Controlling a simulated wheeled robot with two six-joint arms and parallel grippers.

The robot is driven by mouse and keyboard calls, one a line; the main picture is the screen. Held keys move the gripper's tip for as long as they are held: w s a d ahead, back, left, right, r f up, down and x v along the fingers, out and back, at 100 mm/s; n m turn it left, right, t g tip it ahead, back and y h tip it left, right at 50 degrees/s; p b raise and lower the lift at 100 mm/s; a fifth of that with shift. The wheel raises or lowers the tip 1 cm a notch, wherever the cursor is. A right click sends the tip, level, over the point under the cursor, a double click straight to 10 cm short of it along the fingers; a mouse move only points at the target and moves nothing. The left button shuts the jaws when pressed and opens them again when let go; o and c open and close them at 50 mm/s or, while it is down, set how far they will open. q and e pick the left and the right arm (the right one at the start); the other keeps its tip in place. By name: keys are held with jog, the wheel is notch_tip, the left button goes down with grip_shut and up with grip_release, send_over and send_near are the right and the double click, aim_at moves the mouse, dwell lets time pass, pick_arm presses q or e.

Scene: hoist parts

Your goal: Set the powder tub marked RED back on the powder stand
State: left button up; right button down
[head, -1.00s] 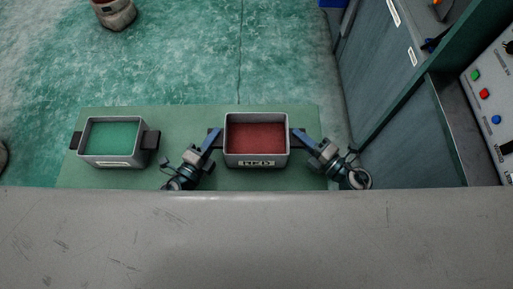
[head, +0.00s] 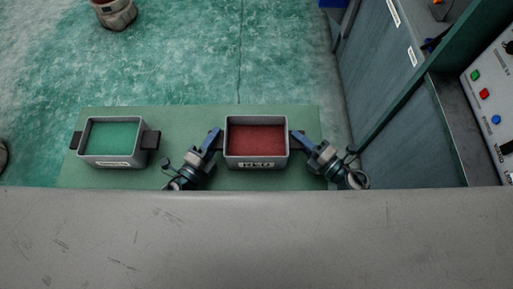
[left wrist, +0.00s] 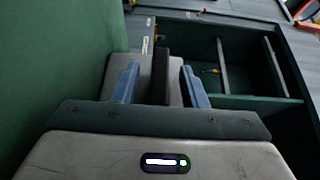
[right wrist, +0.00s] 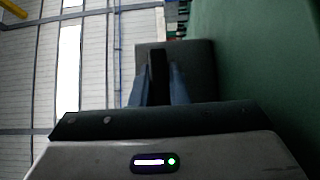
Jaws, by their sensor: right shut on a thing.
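The grey powder tub marked RED (head: 257,164), filled with red powder, is level on the green powder stand (head: 190,118) in the head view, appearing to rest on it. It has a dark handle on each side. My left gripper (head: 214,138) is at its left handle. In the left wrist view my left fingers (left wrist: 160,84) stand open on either side of the dark handle (left wrist: 161,66), with gaps showing. My right gripper (head: 299,138) is shut on the right handle; the right wrist view shows its fingers (right wrist: 158,88) close against that handle (right wrist: 158,62).
A second tub with green powder (head: 112,136) stands on the left of the stand. A grey surface (head: 250,235) crosses the near edge. A blue-grey cabinet (head: 390,90) and a panel with coloured buttons (head: 492,105) are at right.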

pick_arm(q)
jog(key=shift+f, duration=0.1)
pick_arm(e)
jog(key=c, duration=1.3)
grip_release()
pick_arm(q)
jog(key=o, duration=0.3)
pick_arm(e)
jog(key=shift+o, duration=0.3)
jog(key=shift+o, duration=1.1)
pick_arm(q)
jog(key=shift+s, duration=0.1)
pick_arm(e)
jog(key=shift+s, duration=0.1)
pick_arm(q)
jog(key=shift+s+d+v, duration=0.1)
jog(key=shift+d+v, duration=0.05)
jog(key=shift+v, duration=1.3)
jog(key=shift+s+d+v, duration=0.1)
jog(key=shift+v, duration=1.35)
jog(key=shift+d+v, duration=0.15)
jog(key=shift+v, duration=1.25)
pick_arm(e)
jog(key=shift+s+a+v, duration=0.15)
jog(key=shift+v, duration=1.25)
jog(key=shift+s+a+v, duration=0.15)
jog(key=shift+v, duration=1.25)
jog(key=shift+s+a+v, duration=0.15)
jog(key=shift+s+v, duration=0.05)
jog(key=shift+v, duration=1.2)
